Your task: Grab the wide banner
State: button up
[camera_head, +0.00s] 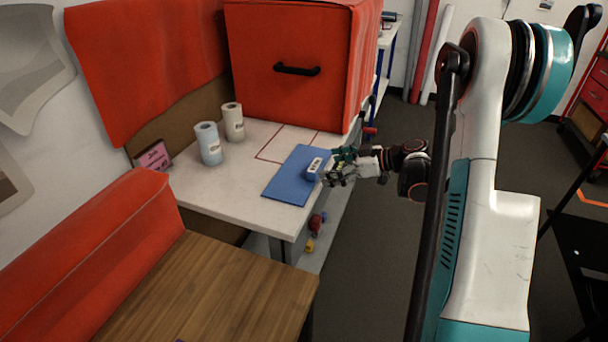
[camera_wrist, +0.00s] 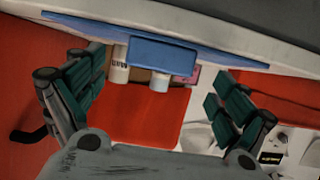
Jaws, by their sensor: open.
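A small blue block (camera_head: 313,170) with a white label is at the right edge of a flat blue sheet (camera_head: 287,184) on the white table. In the wrist view the block (camera_wrist: 165,55) shows beyond and between my fingers, with the sheet (camera_wrist: 80,24) as a thin strip behind it. My gripper (camera_head: 338,166) is open, close to the block's right side; the fingers also show apart in the wrist view (camera_wrist: 158,85). I cannot tell whether they touch the block. No thing is clearly marked as the wide banner, so I cannot tell which it is.
A white roll (camera_head: 232,122) and a light blue roll (camera_head: 209,144) stand upright on the white table (camera_head: 222,190), near a pink sign (camera_head: 153,157). A large red box (camera_head: 290,62) with a black handle is behind. A wooden table (camera_head: 215,290) is in front.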

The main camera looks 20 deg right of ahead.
jog(key=shift+x, duration=1.2)
jog(key=c, duration=1.2)
jog(key=shift+r, duration=0.15)
